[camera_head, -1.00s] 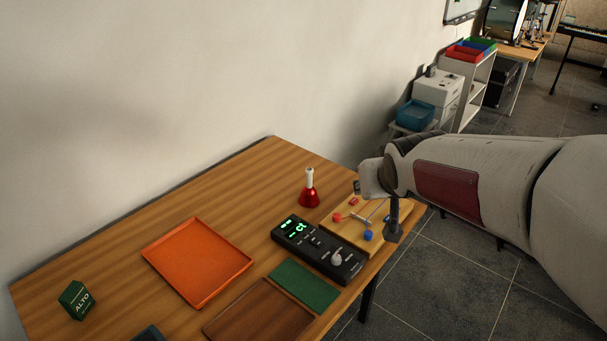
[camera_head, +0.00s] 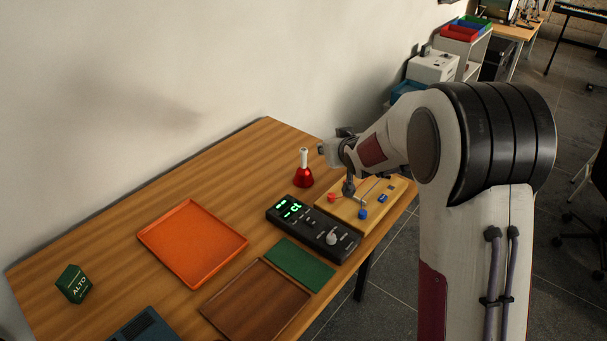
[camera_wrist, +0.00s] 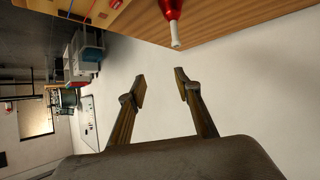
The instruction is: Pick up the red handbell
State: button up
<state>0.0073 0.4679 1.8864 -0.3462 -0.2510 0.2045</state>
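The red handbell (camera_head: 304,175) stands upright on the wooden table, its white handle pointing up, near the back edge by the wall. In the wrist view the handbell (camera_wrist: 174,14) shows at the top edge, partly cut off, beyond my fingertips. My gripper (camera_wrist: 160,90) is open and empty, its two fingers well apart in the wrist view. In the head view my gripper (camera_head: 340,165) is just right of the bell, above the wooden board, apart from the bell; its fingers are hard to make out there.
A wooden board with red and blue parts (camera_head: 375,200) lies right of the bell. A black tuner box (camera_head: 312,232) lies in front. An orange tray (camera_head: 192,245), a green mat (camera_head: 300,264), a brown tray (camera_head: 255,300) and a green ALTO box (camera_head: 73,284) are further left and nearer.

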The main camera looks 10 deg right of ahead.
jog(key=n+t+y, duration=0.1)
jog(key=y, duration=0.1)
send_near(305, 159)
jog(key=w, duration=0.2)
jog(key=shift+w+a+f+y, duration=0.2)
jog(key=shift+f, duration=0.25)
jog(key=shift+w+a+f+y, duration=0.2)
jog(key=shift+w+f, duration=0.05)
jog(key=shift+f, duration=0.2)
jog(key=shift+w, duration=0.1)
jog(key=shift+x, duration=1.2)
jog(key=shift+w, duration=0.1)
jog(key=shift+x, duration=2.45)
jog(key=shift+d, duration=0.1)
grip_shut()
